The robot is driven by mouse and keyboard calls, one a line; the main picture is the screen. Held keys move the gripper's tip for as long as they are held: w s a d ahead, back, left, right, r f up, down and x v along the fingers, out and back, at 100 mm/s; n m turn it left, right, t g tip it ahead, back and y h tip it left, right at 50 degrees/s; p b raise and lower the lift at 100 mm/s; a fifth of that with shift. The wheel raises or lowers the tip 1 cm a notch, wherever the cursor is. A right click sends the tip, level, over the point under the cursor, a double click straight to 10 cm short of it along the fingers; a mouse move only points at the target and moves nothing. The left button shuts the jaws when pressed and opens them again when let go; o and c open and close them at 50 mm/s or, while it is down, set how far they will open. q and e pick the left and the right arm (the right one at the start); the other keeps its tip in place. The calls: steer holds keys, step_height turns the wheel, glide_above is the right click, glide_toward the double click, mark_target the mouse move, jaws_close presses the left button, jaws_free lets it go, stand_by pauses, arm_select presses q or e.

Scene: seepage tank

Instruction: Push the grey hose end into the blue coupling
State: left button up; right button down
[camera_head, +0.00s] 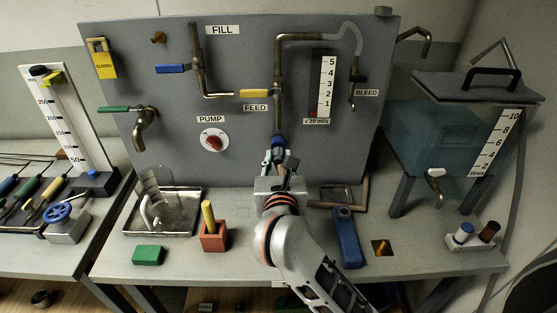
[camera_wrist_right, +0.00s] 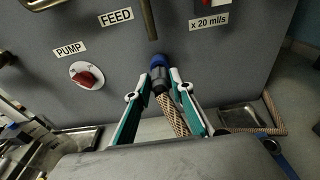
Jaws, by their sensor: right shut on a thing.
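The blue coupling (camera_head: 278,141) is at the lower end of the brass pipe below the FEED label; it also shows in the right wrist view (camera_wrist_right: 158,61). The dark grey hose end (camera_wrist_right: 161,82) is directly below the coupling and lined up with it. I cannot tell whether it only touches the coupling or is inside it. The tan braided hose (camera_wrist_right: 174,115) runs down from it between my fingers. My right gripper (camera_head: 277,160) is shut on the hose end, with its teal fingers on both sides (camera_wrist_right: 160,88). My left gripper is out of view.
The grey panel (camera_head: 240,100) is close behind my right gripper, with the red pump knob (camera_head: 213,142) to the left. A metal tray (camera_head: 180,225), red block (camera_head: 214,236), green block (camera_head: 148,255) and blue tool (camera_head: 346,237) are on the bench. The water tank (camera_head: 440,135) stands right.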

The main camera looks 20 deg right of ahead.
steer(key=shift+x, duration=0.75)
stand_by(3.0)
steer(key=c, duration=1.7)
jaws_free()
steer(key=shift+r, duration=0.1)
steer(key=shift+p+v, duration=0.85)
steer(key=shift+v, duration=2.1)
